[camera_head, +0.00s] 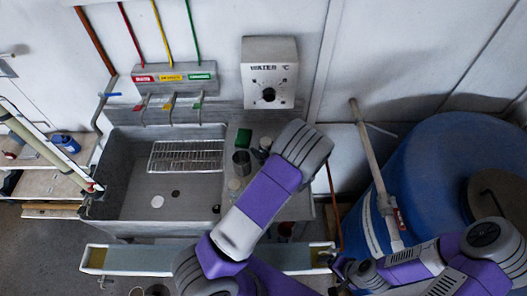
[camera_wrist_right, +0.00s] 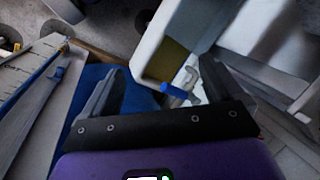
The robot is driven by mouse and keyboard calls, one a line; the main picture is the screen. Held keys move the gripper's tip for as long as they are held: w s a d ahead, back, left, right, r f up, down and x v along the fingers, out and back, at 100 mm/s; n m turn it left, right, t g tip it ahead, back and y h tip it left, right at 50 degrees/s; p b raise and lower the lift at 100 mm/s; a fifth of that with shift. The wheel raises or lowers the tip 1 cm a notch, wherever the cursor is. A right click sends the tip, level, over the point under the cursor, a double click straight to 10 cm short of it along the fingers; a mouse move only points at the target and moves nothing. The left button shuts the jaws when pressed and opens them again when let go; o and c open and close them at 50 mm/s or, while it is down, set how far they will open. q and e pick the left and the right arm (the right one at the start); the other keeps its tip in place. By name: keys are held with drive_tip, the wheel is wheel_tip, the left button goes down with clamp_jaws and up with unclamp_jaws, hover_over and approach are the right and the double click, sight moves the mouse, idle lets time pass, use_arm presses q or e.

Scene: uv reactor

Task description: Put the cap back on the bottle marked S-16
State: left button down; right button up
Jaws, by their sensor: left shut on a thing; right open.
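My right gripper (camera_head: 341,268) is low at the right end of the pale trough. In the right wrist view its two fingers (camera_wrist_right: 158,74) are apart with nothing held between them. A grey metal cup (camera_head: 241,163) and a small clear jar (camera_head: 235,185) stand on the counter beside my left arm. I can read no S-16 mark, and I cannot make out a cap.
The sink (camera_head: 130,185) with a wire rack (camera_head: 186,156) is at left. A green block (camera_head: 243,138) is at the back of the counter. The trough (camera_head: 150,259) runs along the front. A large blue barrel (camera_head: 440,150) fills the right side.

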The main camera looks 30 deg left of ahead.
use_arm(q)
drive_tip(key=shift+f, duration=0.7)
drive_tip(key=shift+f, duration=0.15)
drive_tip(key=shift+c, duration=1.6)
unclamp_jaws()
drive_tip(key=shift+r, duration=0.2)
drive_tip(key=v, duration=1.2)
drive_tip(key=shift+w, duration=0.1)
